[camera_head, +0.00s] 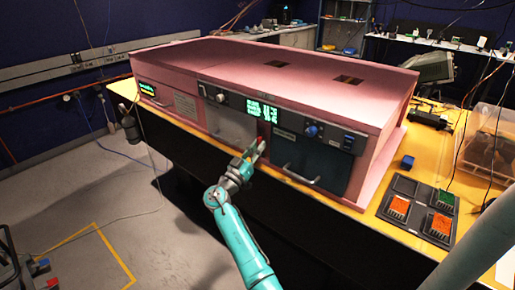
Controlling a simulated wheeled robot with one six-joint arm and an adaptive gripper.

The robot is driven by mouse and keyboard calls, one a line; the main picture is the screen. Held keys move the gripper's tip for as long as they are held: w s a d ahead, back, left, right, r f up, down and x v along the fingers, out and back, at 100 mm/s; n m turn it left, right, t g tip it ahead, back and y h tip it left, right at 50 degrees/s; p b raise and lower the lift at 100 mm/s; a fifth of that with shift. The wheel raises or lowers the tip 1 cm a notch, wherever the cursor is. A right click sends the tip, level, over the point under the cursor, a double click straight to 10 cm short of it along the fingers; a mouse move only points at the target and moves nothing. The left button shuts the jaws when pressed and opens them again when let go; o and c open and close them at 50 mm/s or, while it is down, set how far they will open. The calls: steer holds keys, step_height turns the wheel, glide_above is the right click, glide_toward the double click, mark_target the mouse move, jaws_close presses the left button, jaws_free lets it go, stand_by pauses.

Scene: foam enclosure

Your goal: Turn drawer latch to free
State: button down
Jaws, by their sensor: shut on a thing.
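The pink foam enclosure (290,60) stands on a yellow-topped bench. Its front has a grey panel (226,122) on the left and a dark teal drawer front (318,162) with a pale bar handle (301,178) on the right. A narrow red part (264,131), which looks like the drawer latch, sits between these two fronts. My gripper (257,150) reaches up from below to the front at this red part. Its fingers are shut on what appears to be the latch. The fingers cover most of it, so its turn angle cannot be told.
A green-lit display (263,110), a blue knob (311,131) and a blue switch (348,141) sit above the fronts. A black tray (419,208) with green and orange blocks and a clear bin (487,145) stand on the right. The floor at left is mostly clear.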

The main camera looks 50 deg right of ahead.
steer(key=shift+f+m+g, duration=0.1)
steer(key=shift+m+g, duration=0.3)
steer(key=shift+m, duration=0.3)
steer(key=c, duration=1.2)
jaws_free()
steer(key=shift+m, duration=0.3)
steer(key=v, duration=1.2)
steer(key=shift+w, duration=0.1)
